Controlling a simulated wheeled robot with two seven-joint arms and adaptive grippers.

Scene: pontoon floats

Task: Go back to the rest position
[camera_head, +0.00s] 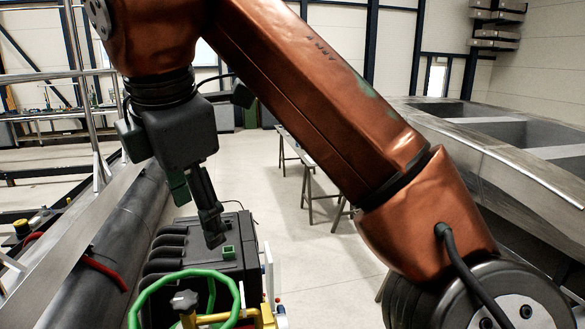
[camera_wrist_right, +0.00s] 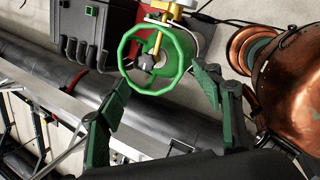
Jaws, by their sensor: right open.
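My right arm, copper-coloured, crosses the head view from the lower right and bends down at the upper left. Its gripper (camera_head: 197,212) hangs above a dark machine box (camera_head: 236,268). In the right wrist view the gripper (camera_wrist_right: 163,92) is open, its two green-padded fingers wide apart with nothing between them. A green ring (camera_head: 139,300) with a yellow part and a dark knob sits at the bottom of the head view. The ring also shows beyond the fingers in the right wrist view (camera_wrist_right: 126,48). My left gripper is in neither view.
A long dark float tube (camera_head: 110,235) with a metal rail runs along the left. A red hose (camera_head: 103,272) lies over it. A large metal hull (camera_head: 490,150) with open compartments stands at right. Trestles (camera_head: 310,170) stand behind; pale floor (camera_head: 330,255) lies between.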

